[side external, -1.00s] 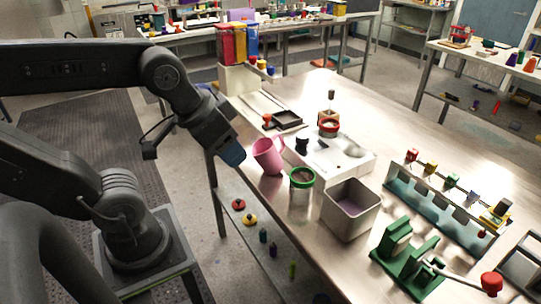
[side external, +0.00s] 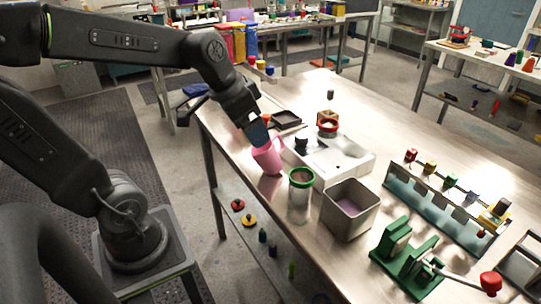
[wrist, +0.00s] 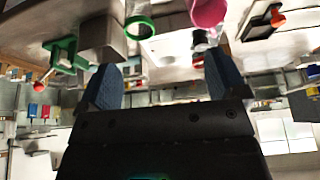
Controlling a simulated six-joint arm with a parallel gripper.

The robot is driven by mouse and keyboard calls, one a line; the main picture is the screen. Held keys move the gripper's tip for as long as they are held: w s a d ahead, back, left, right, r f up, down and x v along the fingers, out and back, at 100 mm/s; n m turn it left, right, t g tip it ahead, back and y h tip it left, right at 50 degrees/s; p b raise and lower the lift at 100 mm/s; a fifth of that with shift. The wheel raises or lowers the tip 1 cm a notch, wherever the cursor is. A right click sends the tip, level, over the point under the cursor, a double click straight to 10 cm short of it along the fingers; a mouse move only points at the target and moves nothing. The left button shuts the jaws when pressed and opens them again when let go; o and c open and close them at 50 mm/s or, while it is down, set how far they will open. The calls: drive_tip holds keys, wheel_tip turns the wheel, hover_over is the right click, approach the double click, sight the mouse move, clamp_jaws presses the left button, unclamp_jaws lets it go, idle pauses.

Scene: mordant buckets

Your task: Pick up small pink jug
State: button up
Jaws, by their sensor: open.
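The small pink jug (side external: 268,158) stands upright near the left edge of the metal table. In the side view my gripper (side external: 258,136) is right at the jug's upper part, covering some of its rim; I cannot tell whether it touches. In the wrist view the jug (wrist: 207,10) is at the top edge, cut off, beyond the fingers. My gripper (wrist: 165,82) shows two blue fingers spread wide with nothing between them.
A green-rimmed container (side external: 301,181) stands close to the jug's right, then a square metal bin (side external: 349,209). A white scale-like unit (side external: 330,155) is behind. A black tray (side external: 286,119) lies farther back. A green press (side external: 407,255) is at front right.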

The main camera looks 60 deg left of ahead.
approach(271, 151)
drive_tip(key=a+r, duration=0.1)
drive_tip(key=a, duration=0.2)
drive_tip(key=shift+d+x, duration=0.2)
drive_tip(key=shift+x, duration=6.7)
drive_tip(key=shift+c, duration=0.2)
drive_tip(key=c, duration=1.2)
drive_tip(key=shift+o, duration=0.2)
drive_tip(key=shift+r, duration=0.2)
